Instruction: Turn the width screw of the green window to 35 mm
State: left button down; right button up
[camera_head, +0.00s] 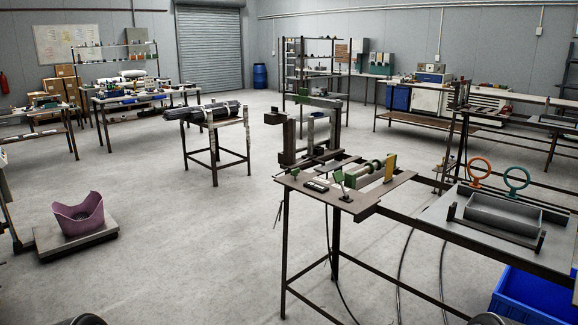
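A dark upright frame (290,142) with green parts stands on the near workbench (365,203), right of the middle. I cannot tell which part is the green window. A width screw and any millimetre scale are too small to make out. Beside the frame is a roller-like part (365,172) with green ends and a yellow plate (390,167). Neither of my grippers shows in the head view, so nothing is seen touching the frame.
An orange ring (480,171) and a teal ring (516,178) stand behind a grey trough (503,214) at the right. A blue crate (530,297) is below. A pink bin (79,216) stands on a low platform (75,240) at the left. Floor in the middle is clear; cables hang under the bench.

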aim_at(294, 172)
jog(key=i+j+u, duration=0.15)
jog(key=i+u, duration=0.3)
jog(key=i, duration=0.3)
jog(key=i+l+u, duration=0.15)
jog(key=i+u, duration=0.3)
jog(key=i, duration=0.25)
